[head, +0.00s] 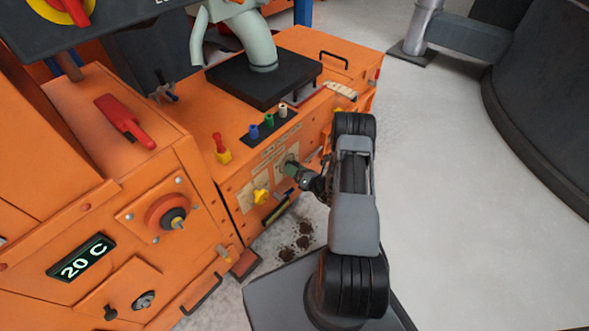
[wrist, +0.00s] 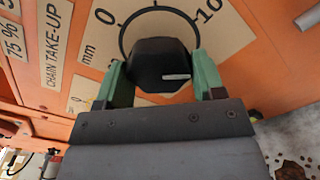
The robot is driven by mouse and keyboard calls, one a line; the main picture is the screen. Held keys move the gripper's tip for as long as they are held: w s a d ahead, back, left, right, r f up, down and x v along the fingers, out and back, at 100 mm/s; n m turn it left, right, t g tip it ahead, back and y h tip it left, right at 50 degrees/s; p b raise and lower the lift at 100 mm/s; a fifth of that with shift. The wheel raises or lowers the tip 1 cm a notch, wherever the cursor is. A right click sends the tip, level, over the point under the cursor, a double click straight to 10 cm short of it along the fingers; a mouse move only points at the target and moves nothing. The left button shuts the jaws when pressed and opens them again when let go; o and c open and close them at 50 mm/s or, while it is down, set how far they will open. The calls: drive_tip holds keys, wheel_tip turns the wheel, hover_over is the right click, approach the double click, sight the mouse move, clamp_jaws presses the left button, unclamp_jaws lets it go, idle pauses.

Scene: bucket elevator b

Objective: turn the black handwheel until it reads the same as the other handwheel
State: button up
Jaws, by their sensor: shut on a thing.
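My gripper (wrist: 162,75), with green fingers, is shut on the black handwheel (wrist: 160,58), one finger on each side. The handwheel sits on a cream dial plate (wrist: 226,30) with a black arc, "0" at the upper left, "10" at the upper right and "mm". A short pale bar shows on the handwheel's lower right; I cannot tell its reading. In the head view my gripper (head: 296,172) is at the orange machine's front panel and hides the black handwheel. A yellow handle (head: 260,196) is on the plate to its left; I cannot tell whether it is the other handwheel.
A "CHAIN TAKE-UP" label (wrist: 56,45) is left of the dial. A red-and-yellow switch (head: 220,150) and several coloured knobs stand on the machine top. A display (head: 82,257) reads 20 C. Dark debris (head: 300,240) lies on the floor; open floor is at the right.

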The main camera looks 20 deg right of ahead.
drive_tip(key=shift+a+m, duration=0.1)
drive_tip(key=shift+m, duration=0.7)
drive_tip(key=o, duration=0.9)
drive_tip(key=p+v, duration=0.3)
drive_tip(key=v, duration=1.1)
drive_tip(key=shift+p, duration=0.3)
